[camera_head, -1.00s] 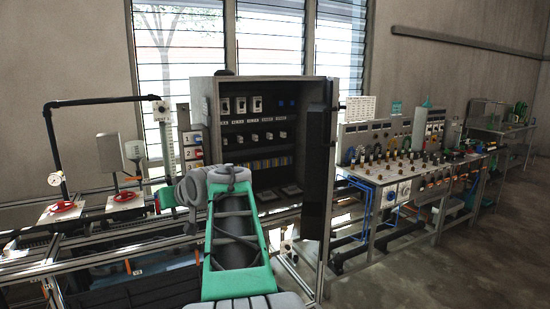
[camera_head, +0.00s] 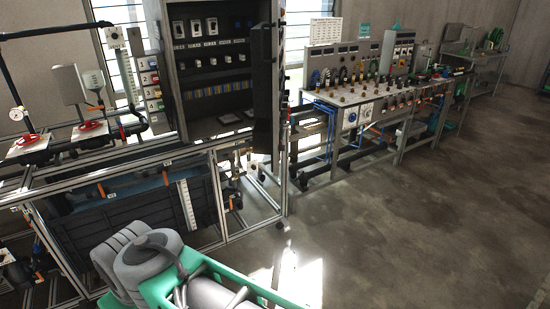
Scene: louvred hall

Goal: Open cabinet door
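The grey cabinet (camera_head: 161,60) stands at the upper left of centre, and its front is open. Its shelves of switches and breakers show inside. The cabinet door (camera_head: 264,85) stands swung out at the right side, seen almost edge-on as a dark narrow panel. My arm, grey and teal, shows at the bottom left of centre, low in front of the frame under the cabinet and apart from the door. The fingers of my gripper are not seen.
A metal-profile frame (camera_head: 110,165) with dark panels runs below the cabinet. A workbench (camera_head: 350,97) with many knobs and blue cables stands to the right. The grey floor (camera_head: 420,230) at front right is clear.

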